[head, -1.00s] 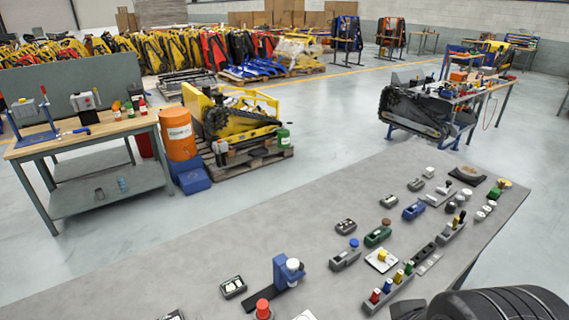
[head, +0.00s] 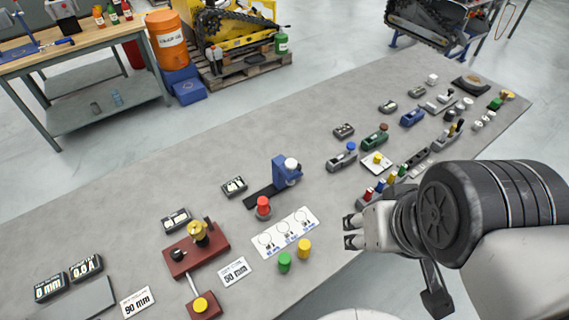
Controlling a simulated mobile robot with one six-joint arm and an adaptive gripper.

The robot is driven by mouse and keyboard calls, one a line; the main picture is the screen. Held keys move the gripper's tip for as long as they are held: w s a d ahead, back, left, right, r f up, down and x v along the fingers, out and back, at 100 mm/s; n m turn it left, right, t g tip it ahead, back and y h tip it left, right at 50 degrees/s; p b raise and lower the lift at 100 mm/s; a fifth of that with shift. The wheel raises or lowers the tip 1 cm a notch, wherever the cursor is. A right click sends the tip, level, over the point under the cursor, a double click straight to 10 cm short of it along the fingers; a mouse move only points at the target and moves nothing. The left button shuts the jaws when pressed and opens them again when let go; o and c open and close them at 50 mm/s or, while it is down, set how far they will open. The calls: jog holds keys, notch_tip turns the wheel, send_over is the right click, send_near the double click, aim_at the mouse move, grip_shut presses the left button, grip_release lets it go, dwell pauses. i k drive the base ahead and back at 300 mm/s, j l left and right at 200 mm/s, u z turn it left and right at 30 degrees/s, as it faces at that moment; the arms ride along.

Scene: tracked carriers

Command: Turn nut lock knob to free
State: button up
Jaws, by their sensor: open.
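My gripper (head: 349,232) is at the right of the head view, over the grey table (head: 130,210). Its two dark fingertips are apart with nothing between them, and they point left. A dark red base (head: 180,267) at the lower left carries a brass fitting (head: 198,233) and a black round knob (head: 177,254). A lever runs from it to a smaller red block with a yellow knob (head: 201,305). I cannot tell which of these is the nut lock knob, and no "free" mark is readable. My gripper is well to the right of them, apart from everything on the table.
A white card with circles (head: 285,232), a green peg (head: 285,262) and a yellow peg (head: 304,248) lie between base and gripper. A red knob (head: 263,207) and blue stand (head: 286,171) are behind. Small fixtures crowd the right; the left middle table is clear.

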aim_at(176, 254)
jog(key=u, duration=1.5)
